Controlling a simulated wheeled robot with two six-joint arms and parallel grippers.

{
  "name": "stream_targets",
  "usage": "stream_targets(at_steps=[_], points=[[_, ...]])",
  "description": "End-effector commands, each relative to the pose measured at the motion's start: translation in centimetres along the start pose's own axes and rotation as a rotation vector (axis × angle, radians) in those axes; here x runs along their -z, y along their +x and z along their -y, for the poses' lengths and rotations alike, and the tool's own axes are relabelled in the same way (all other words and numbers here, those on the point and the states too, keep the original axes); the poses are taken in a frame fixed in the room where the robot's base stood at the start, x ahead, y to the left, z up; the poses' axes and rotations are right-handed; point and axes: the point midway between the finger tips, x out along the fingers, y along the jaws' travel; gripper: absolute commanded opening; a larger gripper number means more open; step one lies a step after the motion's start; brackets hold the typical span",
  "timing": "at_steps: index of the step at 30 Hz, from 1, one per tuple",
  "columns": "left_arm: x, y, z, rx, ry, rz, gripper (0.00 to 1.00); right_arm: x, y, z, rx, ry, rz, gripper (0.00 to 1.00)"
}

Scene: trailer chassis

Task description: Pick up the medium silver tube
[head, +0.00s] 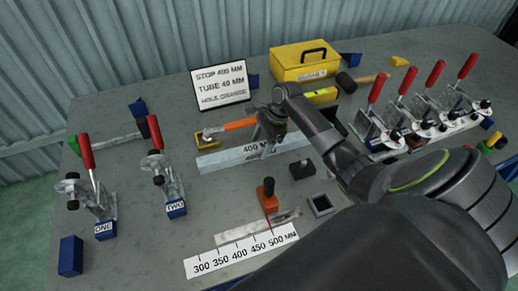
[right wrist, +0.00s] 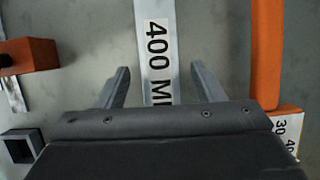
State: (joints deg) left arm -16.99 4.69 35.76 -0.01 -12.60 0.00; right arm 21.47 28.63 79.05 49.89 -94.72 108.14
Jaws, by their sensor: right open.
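The silver tube (head: 222,160) lies flat on the grey bench in the head view, with a white "400 MM" label on it. In the right wrist view the tube (right wrist: 155,90) runs up and down the picture between the fingers. My right gripper (head: 263,143) is over the tube in the head view and hides part of it. In the right wrist view my right gripper (right wrist: 159,70) is open, with one finger on each side of the tube and a gap to both. Whether the fingertips reach down to the tube's height I cannot tell. My left gripper is not in view.
An orange stop block (head: 267,196), a square socket (head: 321,205) and a ruler strip (head: 242,249) are in front. Red-handled clamps (head: 88,155) stand left and right. A yellow box (head: 303,62) and a sign (head: 220,86) stand behind.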

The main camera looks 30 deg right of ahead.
Motion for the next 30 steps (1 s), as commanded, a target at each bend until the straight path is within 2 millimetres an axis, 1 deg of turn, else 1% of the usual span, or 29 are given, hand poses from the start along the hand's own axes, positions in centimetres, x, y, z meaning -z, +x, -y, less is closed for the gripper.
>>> stream_targets(at_steps=[1, 4, 11, 12, 26, 30], points=[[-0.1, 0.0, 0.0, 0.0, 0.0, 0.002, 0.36, -0.1, 0.7, -0.1, -0.002, 0.0, 0.002, 0.62], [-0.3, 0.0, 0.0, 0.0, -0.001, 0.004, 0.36, 0.0, 1.5, 0.0, -0.001, -0.001, 0.0, 0.62], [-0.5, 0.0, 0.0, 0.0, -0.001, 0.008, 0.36, 0.0, 1.7, 0.0, 0.001, -0.002, -0.001, 0.62], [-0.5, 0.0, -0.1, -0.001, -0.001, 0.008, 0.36, 0.0, 1.7, 0.0, 0.001, -0.001, -0.001, 0.6], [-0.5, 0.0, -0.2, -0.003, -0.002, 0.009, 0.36, 0.0, 1.7, 0.0, 0.001, -0.002, -0.001, 0.0], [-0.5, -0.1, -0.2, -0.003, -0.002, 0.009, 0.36, -0.1, 1.5, 0.1, 0.003, -0.004, 0.001, 0.0]])
